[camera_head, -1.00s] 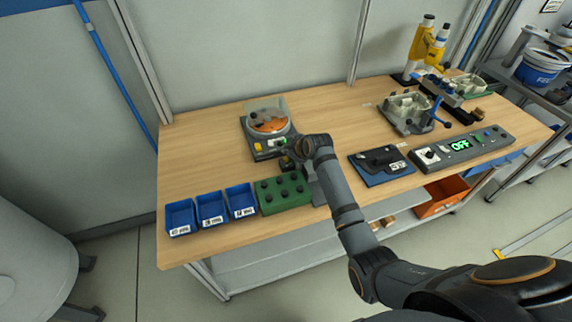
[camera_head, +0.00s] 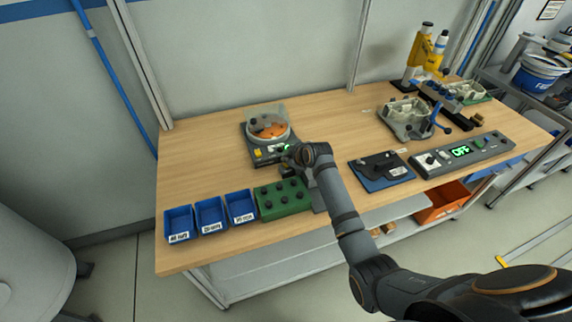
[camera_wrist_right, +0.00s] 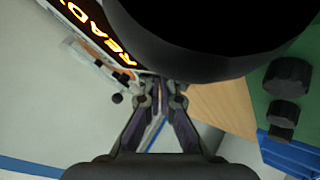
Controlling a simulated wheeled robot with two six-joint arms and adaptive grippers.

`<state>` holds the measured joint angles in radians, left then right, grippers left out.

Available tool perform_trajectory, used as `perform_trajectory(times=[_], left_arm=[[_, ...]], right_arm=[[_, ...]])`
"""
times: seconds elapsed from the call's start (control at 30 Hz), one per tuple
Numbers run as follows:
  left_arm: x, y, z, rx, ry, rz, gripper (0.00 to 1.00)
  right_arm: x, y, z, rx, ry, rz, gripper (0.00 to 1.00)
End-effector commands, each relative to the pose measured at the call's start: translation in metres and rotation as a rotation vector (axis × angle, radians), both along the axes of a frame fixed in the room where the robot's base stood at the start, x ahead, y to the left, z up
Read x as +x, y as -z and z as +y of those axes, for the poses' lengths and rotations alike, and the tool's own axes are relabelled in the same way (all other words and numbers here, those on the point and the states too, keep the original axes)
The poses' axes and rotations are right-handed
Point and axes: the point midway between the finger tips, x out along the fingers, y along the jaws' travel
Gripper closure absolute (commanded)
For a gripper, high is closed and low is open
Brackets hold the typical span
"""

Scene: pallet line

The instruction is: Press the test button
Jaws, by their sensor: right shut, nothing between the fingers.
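A round tester (camera_head: 246,130) with an orange-floored bowl stands on the table, left of centre in the head view. A clear cover sits over its bowl. Its front strip has a yellow button (camera_head: 257,154) and a lit green spot (camera_head: 286,147). My right gripper (camera_head: 288,163) is shut and empty at the tester's front right corner, partly hidden by my wrist. Whether it touches the tester cannot be told. In the right wrist view the fingertips (camera_wrist_right: 161,84) are together below a large dark shape, beside an orange-lit "READY" display (camera_wrist_right: 97,32). My left gripper is not in view.
A green block with black knobs (camera_head: 283,196) and several blue bins (camera_head: 210,213) stand in front of the tester. The table's back middle is clear.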

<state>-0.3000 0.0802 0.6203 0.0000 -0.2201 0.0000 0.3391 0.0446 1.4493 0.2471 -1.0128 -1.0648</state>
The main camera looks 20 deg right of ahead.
Motion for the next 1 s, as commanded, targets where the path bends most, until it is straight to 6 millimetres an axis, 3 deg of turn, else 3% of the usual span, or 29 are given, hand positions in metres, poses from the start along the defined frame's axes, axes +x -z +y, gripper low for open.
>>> perform_trajectory(times=[1.0], left_arm=[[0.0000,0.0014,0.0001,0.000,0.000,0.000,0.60]], right_arm=[[0.0000,0.0082,0.0000,0.000,0.000,0.000,1.00]])
